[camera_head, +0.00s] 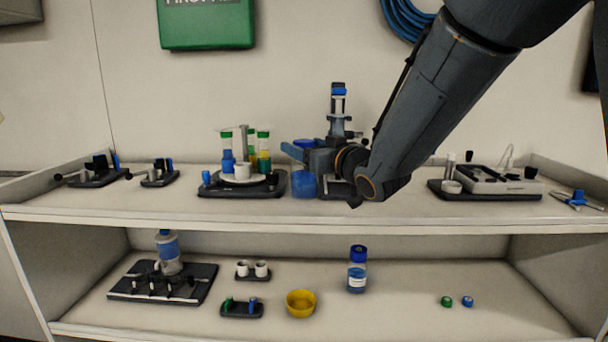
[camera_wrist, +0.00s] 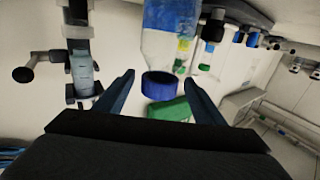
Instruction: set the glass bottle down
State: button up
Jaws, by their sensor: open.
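The glass bottle with blue contents (camera_head: 303,186) stands upright on the upper shelf, between a tube stand and a microscope-like device. Its blue cap also shows in the wrist view (camera_wrist: 160,86), where the picture is turned over and the bottle (camera_wrist: 158,45) hangs from the top edge. My gripper (camera_head: 304,158) is at the bottle's upper part in the head view and hides some of it. In the wrist view the fingers (camera_wrist: 160,80) are apart, one on each side of the cap, with gaps visible. A second blue-capped bottle (camera_head: 357,277) stands on the lower shelf.
The tube stand (camera_head: 211,188) is close on the left and the device (camera_head: 338,115) close on the right. A balance-like instrument (camera_head: 492,182) stands further right. The lower shelf holds a yellow bowl (camera_head: 301,304), small racks and caps. Free shelf lies along the upper front edge.

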jog(key=shift+w+a, duration=0.15)
jog(key=shift+w, duration=0.1)
grip_shut()
dwell(0.3)
